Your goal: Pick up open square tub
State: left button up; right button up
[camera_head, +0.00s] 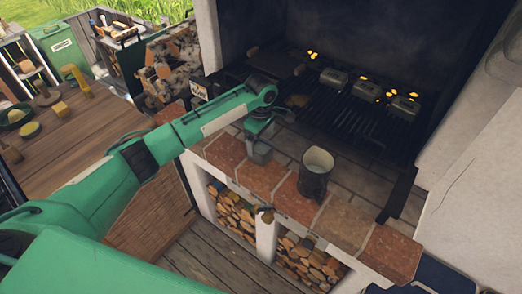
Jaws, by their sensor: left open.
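My left arm reaches across from the left, and its gripper (259,150) is over the tiled brick ledge in front of the grill. The gripper is open, with its jaws pointing down close to the tiles. I cannot make out a clearly square tub. A grey, open-topped container (315,175) stands upright on the ledge, to the right of the gripper and apart from it. Its light inside shows from above. Anything between or behind the jaws is hidden or too small to tell. My right gripper is not in view.
The grill grate (345,120) lies behind the ledge, with several metal items and glowing spots. Log cubbies (235,212) are under the ledge. A wooden table (85,135) with small items stands at left, near a firewood stack (172,62). Bare tiles (350,222) lie right of the container.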

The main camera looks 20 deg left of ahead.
aim_at(261, 150)
pick_arm(q)
jog(key=shift+s+d+f+p, duration=0.1)
jog(key=shift+s+f+p, duration=0.15)
jog(key=shift+f+p, duration=0.3)
jog(key=shift+s+f+p, duration=0.2)
jog(key=shift+f+p, duration=0.25)
jog(key=shift+f, duration=0.05)
notch_tip(261, 150, down, 3)
jog(key=shift+p, duration=0.35)
jog(key=c, duration=1.2)
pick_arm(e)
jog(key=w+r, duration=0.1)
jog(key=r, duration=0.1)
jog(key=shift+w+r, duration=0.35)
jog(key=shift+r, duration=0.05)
